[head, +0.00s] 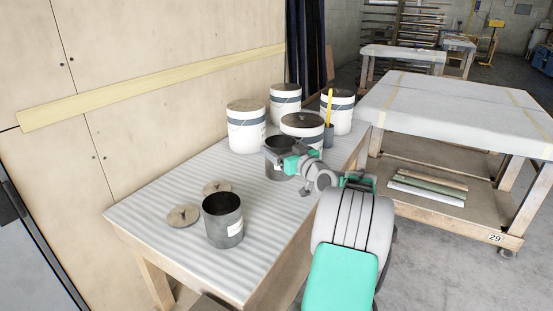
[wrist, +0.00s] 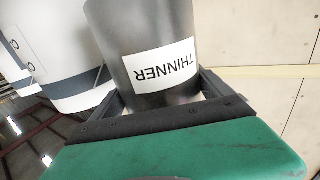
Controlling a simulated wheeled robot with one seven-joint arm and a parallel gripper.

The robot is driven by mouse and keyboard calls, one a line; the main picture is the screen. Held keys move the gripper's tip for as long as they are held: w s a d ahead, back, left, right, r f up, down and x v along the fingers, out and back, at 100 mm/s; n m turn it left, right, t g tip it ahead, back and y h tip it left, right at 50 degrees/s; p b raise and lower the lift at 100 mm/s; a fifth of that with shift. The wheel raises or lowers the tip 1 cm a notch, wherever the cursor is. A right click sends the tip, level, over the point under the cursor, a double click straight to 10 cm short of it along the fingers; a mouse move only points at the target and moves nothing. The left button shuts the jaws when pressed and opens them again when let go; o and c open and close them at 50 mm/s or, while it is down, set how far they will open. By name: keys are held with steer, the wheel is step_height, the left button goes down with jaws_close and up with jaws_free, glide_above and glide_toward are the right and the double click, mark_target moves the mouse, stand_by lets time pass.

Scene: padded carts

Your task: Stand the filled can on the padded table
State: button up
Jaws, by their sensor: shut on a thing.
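My gripper (head: 291,161) is shut on a dark grey metal can (head: 276,171) at the back half of the bench. In the wrist view the can (wrist: 150,28) sits between the two fingers and bears a white THINNER label, seen upside down. The can looks upright; I cannot tell whether its base touches the bench or what is inside. A second dark grey can (head: 223,222), open on top, stands nearer on the bench. The padded table (head: 450,105), a cart with a pale quilted top and yellow straps, stands to the right with its top clear.
The bench (head: 150,211) has a ribbed white cover. Several white buckets (head: 246,126) stand close behind the held can, with a dark cup (head: 328,136) holding a yellow stick. Two round lids (head: 183,215) lie by the near can. Boards (head: 428,188) lie on the cart's lower shelf.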

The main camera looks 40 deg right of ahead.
steer(key=w+f, duration=0.1)
steer(key=w+d+f, duration=0.1)
steer(key=shift+w+d+f, duration=0.15)
steer(key=shift+d+f, duration=0.05)
steer(key=shift+f, duration=0.2)
step_height(320, 180, down, 3)
steer(key=shift+w+d+f+p, duration=0.1)
steer(key=shift+f+p, duration=0.05)
steer(key=shift+p, duration=0.25)
steer(key=shift+f+b, duration=0.2)
steer(key=shift+b, duration=0.15)
steer(key=o, duration=1.8)
